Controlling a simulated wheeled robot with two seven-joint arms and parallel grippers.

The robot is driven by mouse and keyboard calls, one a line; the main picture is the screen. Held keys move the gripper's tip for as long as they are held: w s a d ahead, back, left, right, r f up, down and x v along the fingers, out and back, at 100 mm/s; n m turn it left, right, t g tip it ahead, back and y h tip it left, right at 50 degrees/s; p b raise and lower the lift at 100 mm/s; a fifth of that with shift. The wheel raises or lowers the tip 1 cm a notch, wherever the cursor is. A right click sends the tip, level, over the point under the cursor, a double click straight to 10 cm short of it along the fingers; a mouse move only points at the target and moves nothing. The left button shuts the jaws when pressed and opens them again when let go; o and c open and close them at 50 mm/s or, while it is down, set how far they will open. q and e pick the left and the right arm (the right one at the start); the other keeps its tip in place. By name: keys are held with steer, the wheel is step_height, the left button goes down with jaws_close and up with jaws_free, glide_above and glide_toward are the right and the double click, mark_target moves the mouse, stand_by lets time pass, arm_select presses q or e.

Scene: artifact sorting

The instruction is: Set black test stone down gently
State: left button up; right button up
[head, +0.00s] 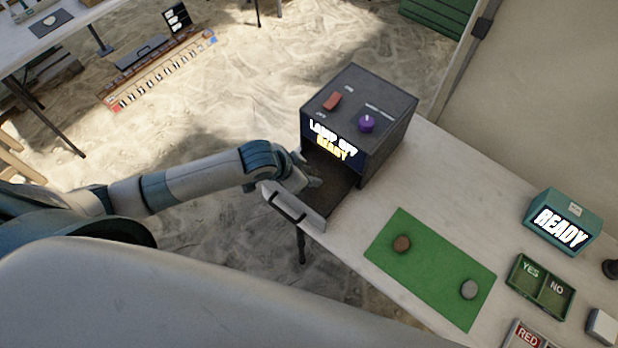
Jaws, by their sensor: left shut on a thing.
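A dark grey machine (388,98) stands at the table's far left corner, with a red switch (332,101), a purple knob (366,123) and a lit screen (333,140) reading READY on its lower line. Its drawer (292,208) is pulled out toward the left front. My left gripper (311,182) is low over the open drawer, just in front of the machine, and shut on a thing. The black test stone cannot be made out; the fingers and drawer hide what is held. My right gripper is not in view.
A green mat (428,268) holds a brown stone (401,244) and a grey stone (468,289). A teal READY display (563,221), a YES/NO tray (541,287) and a RED-labelled tray (524,336) stand at right. The white table (445,185) is bare between machine and mat.

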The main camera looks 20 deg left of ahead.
arm_select(q)
steer(key=shift+f, duration=1.25)
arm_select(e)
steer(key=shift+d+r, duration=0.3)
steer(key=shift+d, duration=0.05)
arm_select(q)
steer(key=shift+f, duration=0.1)
steer(key=o, duration=1)
steer(key=shift+o, duration=0.2)
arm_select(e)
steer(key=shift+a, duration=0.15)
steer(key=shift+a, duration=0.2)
arm_select(q)
steer(key=b+v, duration=0.1)
steer(key=v, duration=1.1)
steer(key=shift+b, duration=0.3)
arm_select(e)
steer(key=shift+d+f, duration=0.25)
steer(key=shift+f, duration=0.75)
